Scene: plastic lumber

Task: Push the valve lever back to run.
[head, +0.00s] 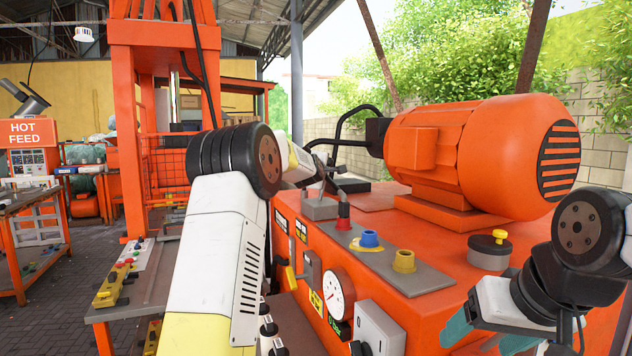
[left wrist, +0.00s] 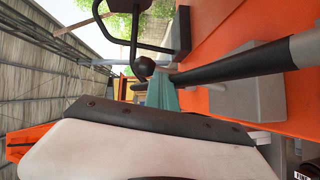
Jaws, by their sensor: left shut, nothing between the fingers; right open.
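The valve lever shows in the left wrist view as a dark bar (left wrist: 235,64) slanting past a grey block (left wrist: 250,95), with a dark ball (left wrist: 145,67) near its far end. In the head view the grey block (head: 320,209) stands on the orange machine, and the lever is partly hidden behind my left wrist. My left gripper (left wrist: 161,92) is shut and empty. Its teal fingertips appear right beside the bar near the ball; I cannot tell whether they touch. My right gripper (head: 486,334) is open and empty, low at the right, away from the lever.
The orange motor (head: 470,155) fills the machine's back right. A bent black tube (head: 345,140) rises behind the lever. Red, blue (head: 370,239) and yellow (head: 404,261) fittings sit in front of it. A gauge (head: 336,296) is on the machine's front face.

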